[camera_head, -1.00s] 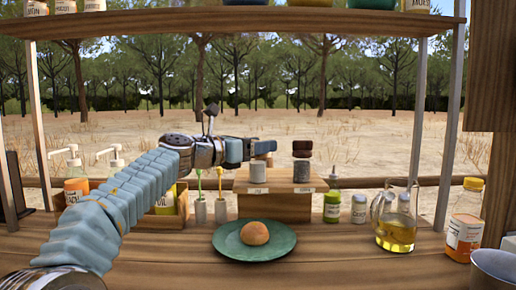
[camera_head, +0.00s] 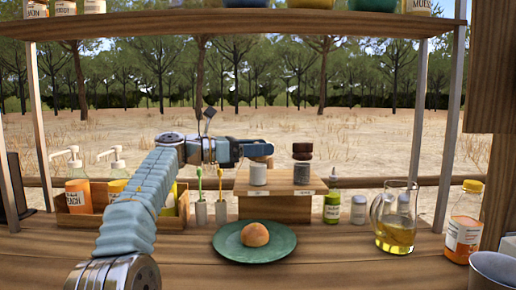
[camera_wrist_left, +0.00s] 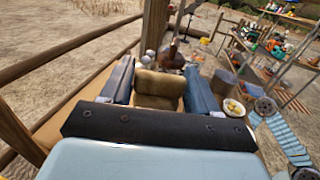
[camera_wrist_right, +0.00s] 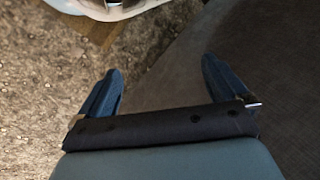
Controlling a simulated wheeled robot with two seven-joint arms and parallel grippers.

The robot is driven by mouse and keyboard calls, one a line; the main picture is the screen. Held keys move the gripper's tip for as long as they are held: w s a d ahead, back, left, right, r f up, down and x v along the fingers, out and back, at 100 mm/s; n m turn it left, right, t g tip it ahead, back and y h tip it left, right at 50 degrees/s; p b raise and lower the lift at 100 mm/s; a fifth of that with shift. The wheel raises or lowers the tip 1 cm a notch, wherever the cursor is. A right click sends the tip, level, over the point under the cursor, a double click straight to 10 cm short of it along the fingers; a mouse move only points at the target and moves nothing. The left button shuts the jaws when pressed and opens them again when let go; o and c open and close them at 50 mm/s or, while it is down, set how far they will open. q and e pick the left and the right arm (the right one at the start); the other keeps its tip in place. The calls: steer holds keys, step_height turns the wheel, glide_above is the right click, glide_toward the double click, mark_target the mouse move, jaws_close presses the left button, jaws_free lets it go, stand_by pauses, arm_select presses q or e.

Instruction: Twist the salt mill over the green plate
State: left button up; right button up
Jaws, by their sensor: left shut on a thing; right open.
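The salt mill has a white body (camera_head: 258,174) and a tan wooden top. It stands upright on the wooden stand (camera_head: 275,207), behind the green plate. My left gripper (camera_head: 260,151) is shut on the mill's top, which shows between its fingers in the left wrist view (camera_wrist_left: 158,90). The green plate (camera_head: 224,241) lies on the counter in front of the stand with a round bun (camera_head: 255,234) on it. My right gripper (camera_wrist_right: 163,88) is open and empty in the right wrist view, and out of the head view.
A dark mill (camera_head: 301,172) stands just right of the salt mill. A green bottle (camera_head: 331,208), a small shaker (camera_head: 358,210), an oil jug (camera_head: 396,232) and an orange-labelled bottle (camera_head: 463,232) stand to the right. Two small holders (camera_head: 201,213) with brushes and a wooden crate (camera_head: 172,222) are left.

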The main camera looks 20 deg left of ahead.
arm_select(q)
steer(key=o, duration=1)
steer(key=shift+c, duration=0.2)
steer(key=v, duration=1.3)
steer(key=shift+s+a, duration=0.2)
steer(key=shift+a, duration=0.1)
